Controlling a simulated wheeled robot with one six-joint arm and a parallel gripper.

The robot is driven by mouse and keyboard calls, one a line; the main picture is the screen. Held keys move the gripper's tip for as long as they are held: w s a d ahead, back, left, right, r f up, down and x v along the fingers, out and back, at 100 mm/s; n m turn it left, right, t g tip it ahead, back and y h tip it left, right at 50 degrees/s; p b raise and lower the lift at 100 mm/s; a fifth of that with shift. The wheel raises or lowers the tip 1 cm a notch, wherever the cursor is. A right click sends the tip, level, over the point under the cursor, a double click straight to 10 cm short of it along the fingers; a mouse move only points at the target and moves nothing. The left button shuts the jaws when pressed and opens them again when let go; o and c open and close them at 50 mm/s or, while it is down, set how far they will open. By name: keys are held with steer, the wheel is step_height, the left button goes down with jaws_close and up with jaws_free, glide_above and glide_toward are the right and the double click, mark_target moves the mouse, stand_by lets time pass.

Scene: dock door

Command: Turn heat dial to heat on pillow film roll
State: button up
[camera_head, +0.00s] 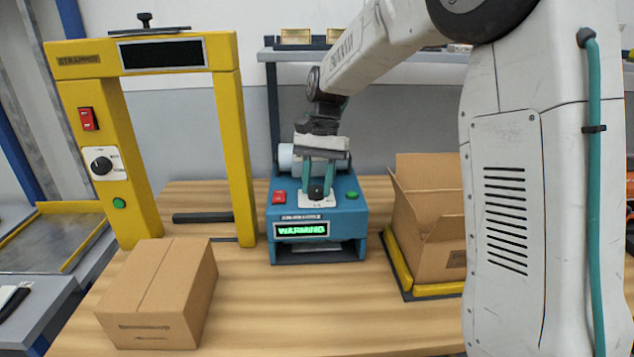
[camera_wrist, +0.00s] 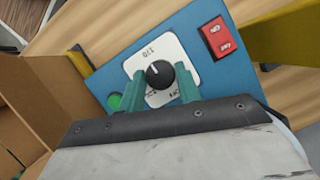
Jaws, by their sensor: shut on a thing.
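The blue pillow film machine (camera_head: 350,213) stands on the wooden table, and its display (camera_head: 301,229) reads "WARMING" in green. The black heat dial (camera_wrist: 159,73) sits on a white plate (camera_wrist: 177,51) on the machine's top. My gripper (camera_head: 318,188) reaches down from above with its teal fingers around the dial. In the wrist view my gripper (camera_wrist: 160,88) is shut on the dial, one finger on each side. A white film roll (camera_head: 285,157) shows partly at the machine's back left. The dial's exact pointer setting is hard to read.
The machine has a red switch (camera_head: 279,197) and a green button (camera_head: 352,195) beside the dial. A yellow strapper frame (camera_head: 239,150) stands left. A closed carton (camera_head: 150,290) lies in front of it. An open carton (camera_head: 425,240) sits on a yellow-edged platform at right.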

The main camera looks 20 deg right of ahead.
steer(key=shift+m, duration=0.3)
steer(key=o, duration=1)
steer(key=shift+c, duration=0.2)
steer(key=v, duration=0.7)
steer(key=shift+d+r, duration=0.15)
steer(key=shift+r, duration=0.2)
steer(key=shift+w, duration=0.1)
